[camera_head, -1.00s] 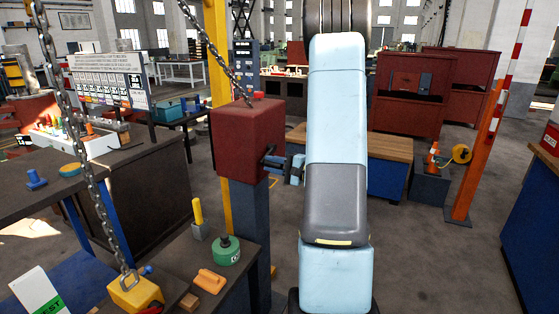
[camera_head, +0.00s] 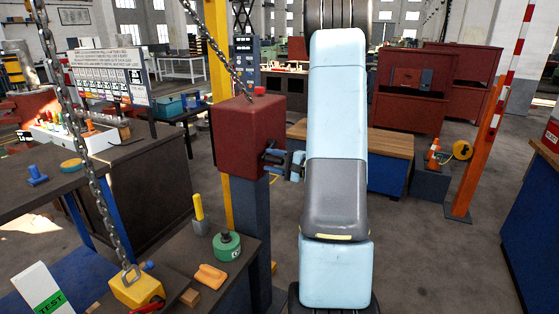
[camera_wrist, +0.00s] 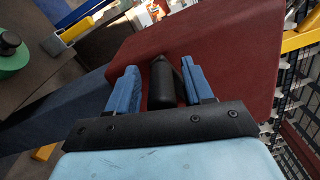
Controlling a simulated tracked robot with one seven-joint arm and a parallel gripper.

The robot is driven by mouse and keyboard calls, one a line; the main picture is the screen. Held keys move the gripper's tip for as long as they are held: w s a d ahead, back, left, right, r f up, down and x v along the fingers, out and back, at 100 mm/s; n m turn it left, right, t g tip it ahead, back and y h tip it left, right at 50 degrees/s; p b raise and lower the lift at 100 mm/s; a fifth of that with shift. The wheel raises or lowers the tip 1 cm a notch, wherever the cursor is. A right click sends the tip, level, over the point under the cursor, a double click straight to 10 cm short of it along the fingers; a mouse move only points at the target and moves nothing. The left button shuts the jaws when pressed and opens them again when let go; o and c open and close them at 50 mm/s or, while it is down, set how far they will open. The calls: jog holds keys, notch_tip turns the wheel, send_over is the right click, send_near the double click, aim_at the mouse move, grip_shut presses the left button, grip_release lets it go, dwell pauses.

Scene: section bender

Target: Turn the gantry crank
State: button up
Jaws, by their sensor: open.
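The dark red crank housing (camera_head: 250,137) stands on a dark blue-grey post (camera_head: 250,220) left of my arm. A black crank (camera_head: 272,156) sticks out of its right side. In the wrist view, the black crank handle (camera_wrist: 160,88) lies between the two blue fingers of my gripper (camera_wrist: 159,68), with the red housing (camera_wrist: 225,50) behind it. The fingers are open, one on each side of the handle, with visible gaps. In the head view, my gripper (camera_head: 297,164) is beside the crank, partly hidden behind my arm.
A chain (camera_head: 87,160) hangs at the left down to a yellow weight (camera_head: 137,289). A bench (camera_head: 235,262) with a green round object (camera_head: 227,245) is in front. An orange post (camera_head: 480,150) stands at the right. Open floor (camera_head: 440,260) lies right of my arm.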

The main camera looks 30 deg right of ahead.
jog(key=v, duration=1.3)
jog(key=shift+s+d, duration=0.2)
jog(key=shift+s, duration=0.1)
jog(key=shift+f, duration=0.1)
jog(key=s+a+r+n+g+y, duration=0.1)
jog(key=s+a+r+n+g, duration=0.2)
jog(key=a, duration=0.5)
jog(key=a+r+n+g, duration=0.2)
jog(key=a+n+g, duration=0.1)
jog(key=a+g, duration=0.3)
jog(key=s+a+r+n+g+y, duration=0.1)
jog(key=s+a+r+n+g, duration=0.15)
jog(key=a, duration=0.65)
jog(key=s+a+r+n+t+h, duration=0.1)
jog(key=s+a+r+n+h, duration=0.4)
jog(key=s+r+h, duration=0.3)
jog(key=shift+s+r+n+t+h, duration=0.2)
jog(key=shift+s+n+t+h, duration=0.25)
jog(key=shift+s+h, duration=0.9)
jog(key=shift+w+h, duration=0.25)
jog(key=shift+w, duration=0.05)
jog(key=shift+c, duration=0.2)
